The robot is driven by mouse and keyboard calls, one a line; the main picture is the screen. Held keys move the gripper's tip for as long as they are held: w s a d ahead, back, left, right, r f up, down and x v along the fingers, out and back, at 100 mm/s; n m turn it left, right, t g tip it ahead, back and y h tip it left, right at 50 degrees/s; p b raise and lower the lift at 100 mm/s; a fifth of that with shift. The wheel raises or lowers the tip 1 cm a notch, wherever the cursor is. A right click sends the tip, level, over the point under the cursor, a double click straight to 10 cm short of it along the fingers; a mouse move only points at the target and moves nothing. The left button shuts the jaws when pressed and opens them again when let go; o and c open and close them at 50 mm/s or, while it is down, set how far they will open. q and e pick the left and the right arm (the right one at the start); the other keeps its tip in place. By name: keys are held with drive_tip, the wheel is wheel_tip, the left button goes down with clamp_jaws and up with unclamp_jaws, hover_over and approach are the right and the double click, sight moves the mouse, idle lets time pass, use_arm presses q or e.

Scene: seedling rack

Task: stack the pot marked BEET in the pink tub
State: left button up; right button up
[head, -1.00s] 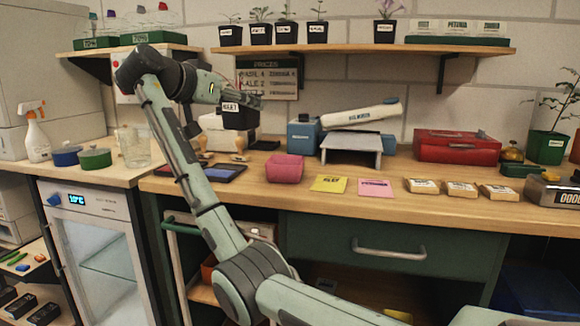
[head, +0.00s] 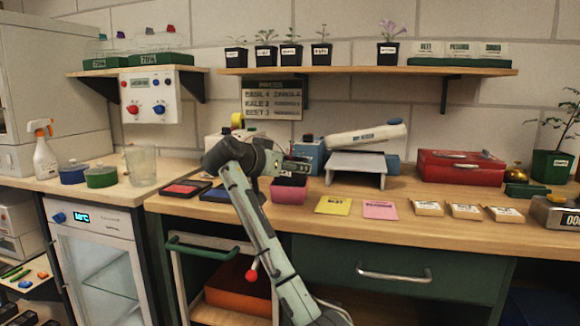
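The pink tub (head: 289,193) stands on the wooden counter, left of the grey stand. A dark pot (head: 291,180), the one marked BEET in the earlier frame, is at the tub's mouth with its lower part hidden by the tub wall. Its label is not readable now. My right gripper (head: 298,166) is right at the pot's top, its fingers pointing right, and appears shut on it. Whether the pot rests on the tub's bottom cannot be seen. My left gripper is not in view.
A grey stand (head: 356,165) with a white roll and a blue box (head: 305,152) are close to the tub. Yellow (head: 333,205) and pink cards (head: 380,210) lie in front right. A tablet and red pad (head: 184,189) lie left. A shelf (head: 370,71) with several potted seedlings hangs above.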

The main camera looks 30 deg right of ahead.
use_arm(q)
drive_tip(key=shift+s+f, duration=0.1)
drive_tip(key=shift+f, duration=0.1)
use_arm(e)
drive_tip(key=shift+f, duration=0.25)
drive_tip(key=o, duration=1.3)
drive_tip(key=shift+c, duration=0.2)
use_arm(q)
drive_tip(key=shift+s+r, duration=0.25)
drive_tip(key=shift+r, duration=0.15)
use_arm(e)
drive_tip(key=shift+o, duration=0.2)
drive_tip(key=shift+r, duration=0.15)
